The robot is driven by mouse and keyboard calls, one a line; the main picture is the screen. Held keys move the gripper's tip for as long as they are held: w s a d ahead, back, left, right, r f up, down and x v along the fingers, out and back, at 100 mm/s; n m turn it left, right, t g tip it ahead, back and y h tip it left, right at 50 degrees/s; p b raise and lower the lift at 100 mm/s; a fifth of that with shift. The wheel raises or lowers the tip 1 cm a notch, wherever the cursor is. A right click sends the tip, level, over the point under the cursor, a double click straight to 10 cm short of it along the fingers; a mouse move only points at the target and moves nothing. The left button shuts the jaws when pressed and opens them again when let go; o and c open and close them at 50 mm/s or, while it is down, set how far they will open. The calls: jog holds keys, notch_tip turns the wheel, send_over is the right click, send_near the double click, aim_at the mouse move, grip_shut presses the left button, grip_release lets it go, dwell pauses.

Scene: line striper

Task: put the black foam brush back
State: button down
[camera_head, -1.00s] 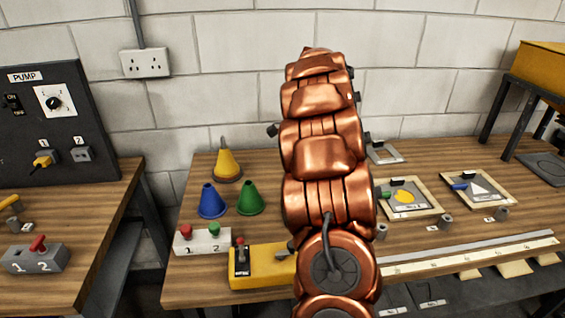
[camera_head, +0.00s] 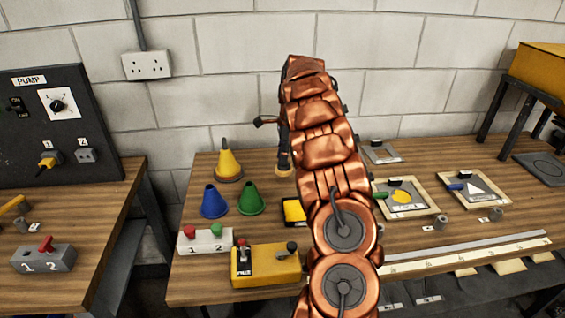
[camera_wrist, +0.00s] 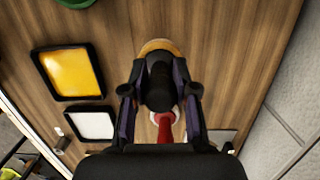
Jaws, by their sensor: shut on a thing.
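My gripper (camera_head: 284,158) is left of my arm in the head view, pointing down over the table behind the yellow tray. In the wrist view my gripper (camera_wrist: 159,82) is shut on a dark, rounded thing, which I take for the black foam brush (camera_wrist: 158,88). A red part shows behind it, towards the palm. A tan, rounded piece (camera_wrist: 157,45) shows just beyond the black part, and also below my gripper in the head view (camera_head: 283,171). I cannot tell whether it is joined to the brush or touching it. The fingers hide the brush's sides.
A yellow-filled black tray (camera_wrist: 69,72) and a pale one (camera_wrist: 91,123) lie beside my gripper. A green cone (camera_head: 250,199), blue cone (camera_head: 214,202) and yellow cone (camera_head: 229,162) stand left. Two framed stencil boards lie right, one with a green-handled tool, one with a blue-handled tool.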

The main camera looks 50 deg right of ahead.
jog(key=shift+f+p, duration=0.75)
jog(key=shift+f, duration=0.95)
jog(key=shift+f, duration=0.15)
jog(key=c, duration=0.9)
grip_release()
jog(key=r+b, duration=0.1)
jog(key=r, duration=0.2)
jog(key=d+r+b, duration=0.1)
jog(key=r, duration=0.3)
jog(key=s+r+b, duration=0.1)
jog(key=r, duration=0.3)
jog(key=shift+d+r, duration=0.15)
jog(key=shift+r, duration=0.05)
jog(key=shift+s+r, duration=0.15)
jog(key=shift+r, duration=0.15)
jog(key=shift+r, duration=0.1)
